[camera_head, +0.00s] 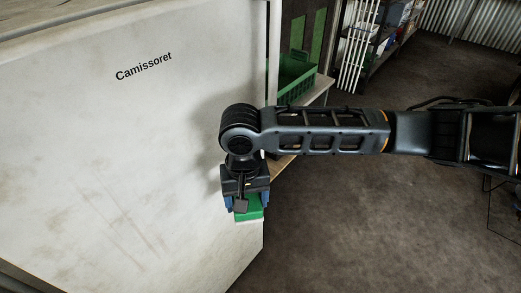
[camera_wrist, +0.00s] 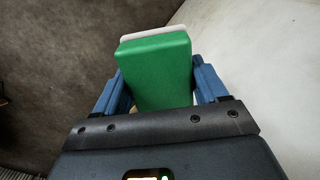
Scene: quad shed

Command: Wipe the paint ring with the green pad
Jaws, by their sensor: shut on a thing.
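The green pad (camera_wrist: 158,72) is a green block with a pale layer along its far edge. My gripper (camera_wrist: 155,88) is shut on it, with a blue finger on each side. In the head view the pad (camera_head: 249,208) hangs below my gripper (camera_head: 246,200), in front of the lower right part of a large white panel (camera_head: 120,160). I cannot tell whether the pad touches the panel. I see no clear paint ring in either view; faint scuffs and streaks mark the panel, and my arm hides part of the scene.
The panel carries the black word "Camissoret". Behind my arm a green crate (camera_head: 294,78) stands on a light wooden surface (camera_head: 318,92). A shelf with several items (camera_head: 385,40) stands at the back. The dark floor (camera_head: 370,220) at the right is mostly clear.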

